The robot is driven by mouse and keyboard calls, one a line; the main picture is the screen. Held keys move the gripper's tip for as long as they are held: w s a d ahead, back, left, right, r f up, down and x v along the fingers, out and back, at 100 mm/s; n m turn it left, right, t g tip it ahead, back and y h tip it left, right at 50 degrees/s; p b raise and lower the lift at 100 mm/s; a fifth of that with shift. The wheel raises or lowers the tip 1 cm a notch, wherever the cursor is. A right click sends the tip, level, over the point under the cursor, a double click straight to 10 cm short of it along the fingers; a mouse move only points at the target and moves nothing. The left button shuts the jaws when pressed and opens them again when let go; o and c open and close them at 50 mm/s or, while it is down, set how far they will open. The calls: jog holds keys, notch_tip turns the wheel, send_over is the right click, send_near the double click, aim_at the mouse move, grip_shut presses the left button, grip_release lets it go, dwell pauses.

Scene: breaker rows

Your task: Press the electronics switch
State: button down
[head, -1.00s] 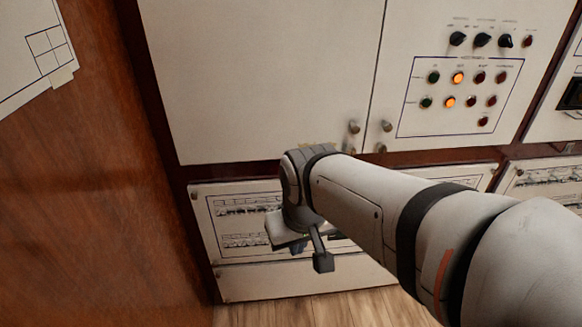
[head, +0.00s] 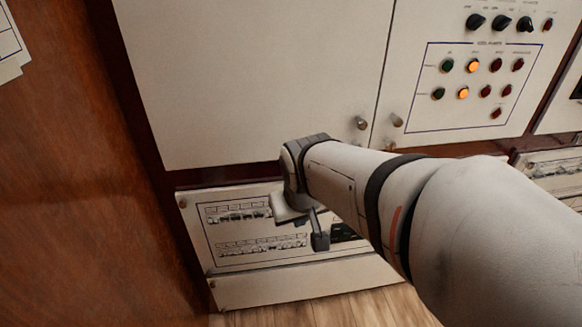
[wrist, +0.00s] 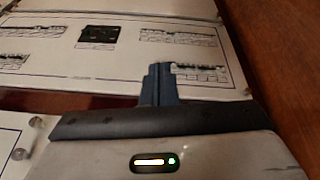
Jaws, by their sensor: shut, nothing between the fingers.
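The breaker panel (head: 232,268) is a pale lower panel with two rows of small switches, an upper row (head: 240,212) and a lower row (head: 262,245). The labels are too small to read, so I cannot tell which one is the electronics switch. My gripper (wrist: 160,70) is shut and empty, its dark blue fingers reaching over the panel. In the wrist view the fingertips overlap the edge of one switch row (wrist: 199,75); another row (wrist: 180,37) lies beyond. I cannot tell whether they touch.
A dark display (wrist: 97,35) sits on the breaker panel. Above it are large cabinet doors with round knobs (head: 361,123) and a panel of lit orange buttons (head: 473,66) and dark dials. A brown wooden wall (head: 70,190) stands close on the left.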

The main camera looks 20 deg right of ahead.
jog(key=w+d+f+m+t+h+b, duration=0.15)
jog(key=w+d+f+t+b, duration=0.25)
jog(key=d+f+b, duration=0.85)
jog(key=w+d+f+m+t+h+b, duration=0.15)
jog(key=w+d+f+t+b, duration=0.3)
jog(key=d+f+b, duration=0.7)
jog(key=n+t+b, duration=0.1)
jog(key=t+b, duration=0.2)
jog(key=b, duration=0.8)
send_near(347, 235)
notch_tip(347, 235, up, 2)
jog(key=s, duration=0.1)
jog(key=shift+s+d+r, duration=0.1)
jog(key=shift+r+y+p, duration=0.15)
jog(key=shift+y+p, duration=0.25)
jog(key=shift+p, duration=0.2)
jog(key=p+x, duration=0.1)
jog(key=p, duration=0.3)
jog(key=p+x, duration=0.1)
jog(key=p, duration=0.3)
jog(key=shift+w+r, duration=0.15)
jog(key=shift+w, duration=0.1)
jog(key=b+x, duration=0.2)
jog(key=x, duration=0.5)
jog(key=shift+w+f, duration=0.2)
jog(key=shift+f, duration=0.25)
